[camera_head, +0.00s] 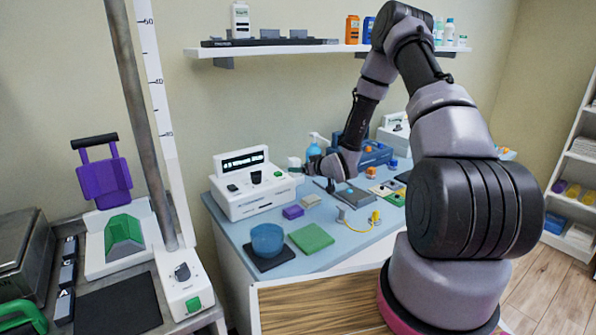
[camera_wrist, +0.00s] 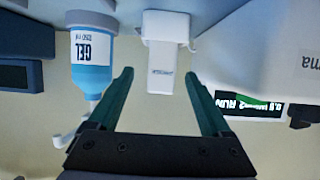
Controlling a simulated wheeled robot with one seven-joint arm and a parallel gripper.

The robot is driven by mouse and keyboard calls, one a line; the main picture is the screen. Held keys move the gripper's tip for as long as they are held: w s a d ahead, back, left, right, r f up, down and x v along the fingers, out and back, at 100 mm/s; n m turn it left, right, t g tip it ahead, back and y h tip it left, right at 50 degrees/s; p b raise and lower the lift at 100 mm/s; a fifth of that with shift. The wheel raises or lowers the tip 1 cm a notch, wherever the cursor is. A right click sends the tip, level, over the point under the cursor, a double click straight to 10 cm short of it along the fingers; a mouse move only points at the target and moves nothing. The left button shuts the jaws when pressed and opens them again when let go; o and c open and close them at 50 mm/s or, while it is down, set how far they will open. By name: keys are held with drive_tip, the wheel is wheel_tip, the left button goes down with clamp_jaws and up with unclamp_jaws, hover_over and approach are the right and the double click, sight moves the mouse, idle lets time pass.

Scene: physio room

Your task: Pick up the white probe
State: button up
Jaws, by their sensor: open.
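The white probe (camera_wrist: 165,52) shows in the wrist view as a pale upright block with small dark print and a wider end at the picture's top. My gripper (camera_wrist: 158,74) is open, its two dark green fingers on either side of the probe's narrower end in the picture. I cannot tell how far the probe is from the fingertips in depth. No contact shows. In the head view, a small whitish thing (camera_head: 295,162), perhaps the probe, is just left of my gripper, beside the white display unit. My fingers are hard to make out there.
A blue gel bottle (camera_wrist: 90,50) stands close to the left finger in the wrist view. The white display unit (camera_head: 250,183) is left of my gripper. A wall shelf (camera_head: 290,48) is above.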

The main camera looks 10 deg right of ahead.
drive_tip(key=x, duration=0.8)
drive_tip(key=shift+w+a+f, duration=0.1)
drive_tip(key=shift+a+f, duration=0.05)
clamp_jaws()
